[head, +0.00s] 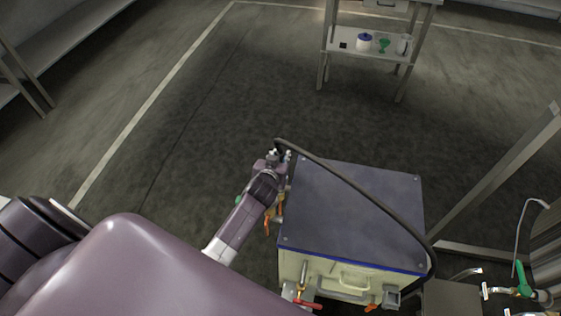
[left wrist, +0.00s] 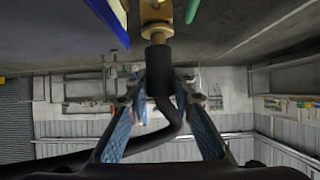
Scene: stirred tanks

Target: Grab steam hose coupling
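The steam hose coupling shows in the left wrist view as a black sleeve (left wrist: 158,62) below a brass fitting (left wrist: 155,14), with the black hose (left wrist: 170,118) bending away below it. My left gripper (left wrist: 163,88) has its two blue-padded fingers on either side of the lower sleeve, apart from each other. Narrow gaps seem to show beside the sleeve; contact is unclear. In the head view my left gripper (head: 274,160) is at the far left corner of a box-like tank, by the hose's end. The coupling is hard to make out there. My right gripper is out of view.
The tank's dark lid (head: 350,215) is right of my left gripper, and the black hose (head: 365,192) arches over it. A shelf table (head: 365,45) with small containers stands at the back. A metal frame (head: 500,175) is at right. The floor left of the tank is clear.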

